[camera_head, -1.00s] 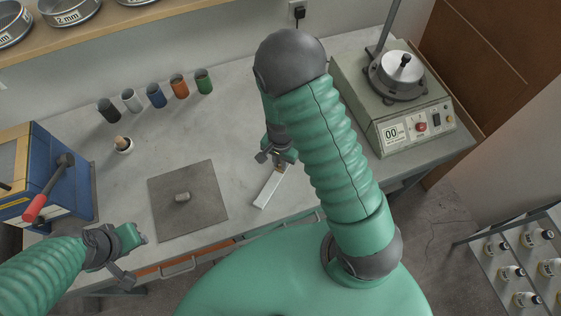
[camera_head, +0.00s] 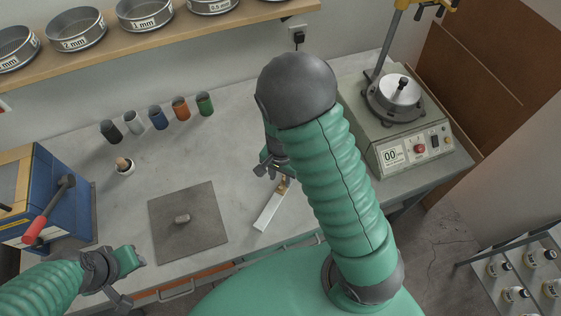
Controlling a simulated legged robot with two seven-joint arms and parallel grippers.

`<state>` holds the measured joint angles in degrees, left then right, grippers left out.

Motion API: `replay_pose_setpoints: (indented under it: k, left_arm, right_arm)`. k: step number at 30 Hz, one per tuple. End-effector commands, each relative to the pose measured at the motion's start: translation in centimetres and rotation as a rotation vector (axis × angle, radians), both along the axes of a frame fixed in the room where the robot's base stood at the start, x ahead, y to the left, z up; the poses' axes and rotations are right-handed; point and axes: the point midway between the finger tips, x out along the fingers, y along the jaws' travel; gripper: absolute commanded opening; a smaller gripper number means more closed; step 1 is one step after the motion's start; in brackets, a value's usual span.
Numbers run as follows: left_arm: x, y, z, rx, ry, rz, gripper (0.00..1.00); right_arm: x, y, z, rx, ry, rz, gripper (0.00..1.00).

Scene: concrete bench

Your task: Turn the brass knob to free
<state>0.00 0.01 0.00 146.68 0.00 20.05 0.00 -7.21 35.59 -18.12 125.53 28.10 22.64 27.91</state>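A small brass knob (camera_head: 282,186) sits at the far end of a pale metal bar (camera_head: 268,211) lying on the bench. My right gripper (camera_head: 272,170) is just beyond the knob, pointing down. Its fingers look apart, with nothing seen held between them; part of it is hidden behind my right arm. I cannot tell whether a finger touches the knob. My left gripper (camera_head: 131,280) is at the lower left, near the front edge of the bench. It looks open and empty.
A dark square mat (camera_head: 165,235) with a small grey cylinder (camera_head: 182,219) lies left of the bar. Several coloured cups (camera_head: 158,121) stand behind. A blue machine (camera_head: 62,205) with a red-handled lever is at left, a grey device (camera_head: 405,150) at right.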

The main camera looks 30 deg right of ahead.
Motion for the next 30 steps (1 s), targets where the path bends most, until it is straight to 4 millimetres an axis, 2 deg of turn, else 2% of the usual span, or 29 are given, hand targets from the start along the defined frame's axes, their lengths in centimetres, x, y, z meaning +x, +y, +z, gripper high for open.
replay_pose_setpoints:
  k: [1,6,12,16,28,30]
  left_arm:
    - [0.0,0.0,0.5,0.000,0.000,0.000,0.36]
    - [0.0,0.0,1.3,0.000,0.000,0.000,0.36]
    - [0.0,0.0,1.7,0.000,0.000,0.000,0.36]
    - [0.0,0.0,1.7,0.000,0.000,0.000,0.36]
    - [0.0,0.0,1.7,0.000,0.000,0.000,0.36]
    - [0.0,0.0,1.6,0.000,0.000,0.000,0.36]
  right_arm:
    - [0.2,0.1,1.9,0.000,-0.007,0.004,0.38]
    - [0.2,0.1,6.8,0.001,-0.006,0.003,0.38]
    - [0.2,0.1,10.5,0.001,-0.002,0.002,0.38]
    - [0.2,0.0,11.2,0.000,0.001,0.000,0.38]
    - [0.1,0.0,11.2,0.000,0.001,0.001,0.38]
    - [-0.2,0.3,11.2,0.005,-0.007,0.047,0.38]
